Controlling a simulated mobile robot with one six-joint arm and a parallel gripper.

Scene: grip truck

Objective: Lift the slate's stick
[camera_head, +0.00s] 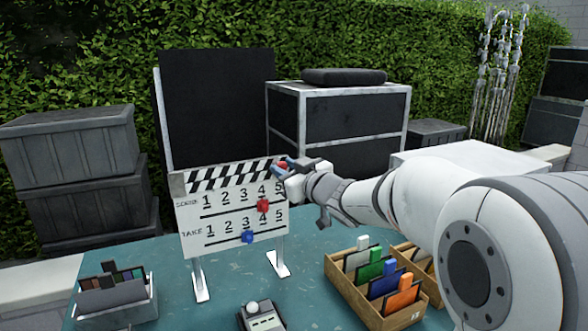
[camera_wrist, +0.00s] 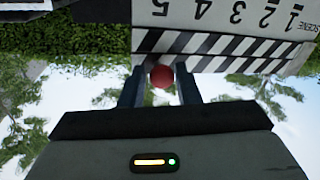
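The white slate (camera_head: 225,226) stands upright on two white feet on the teal table, with rows of numbers marked SCENE and TAKE. Its black-and-white striped stick (camera_head: 230,175) lies along the top edge; it also shows upside down in the wrist view (camera_wrist: 225,52). A red knob (camera_wrist: 162,76) sits at the stick's right end. My gripper (camera_head: 283,168) is at that end, and in the wrist view its fingers (camera_wrist: 160,82) stand on either side of the knob with narrow gaps. A red slider (camera_head: 263,205) and a blue slider (camera_head: 248,237) are on the slate.
A wooden box (camera_head: 352,291) with colored cards stands at the front right of the table. A grey box (camera_head: 116,304) is at the front left, and a small device (camera_head: 262,318) is at the front middle. Dark cases and a hedge (camera_head: 120,60) are behind.

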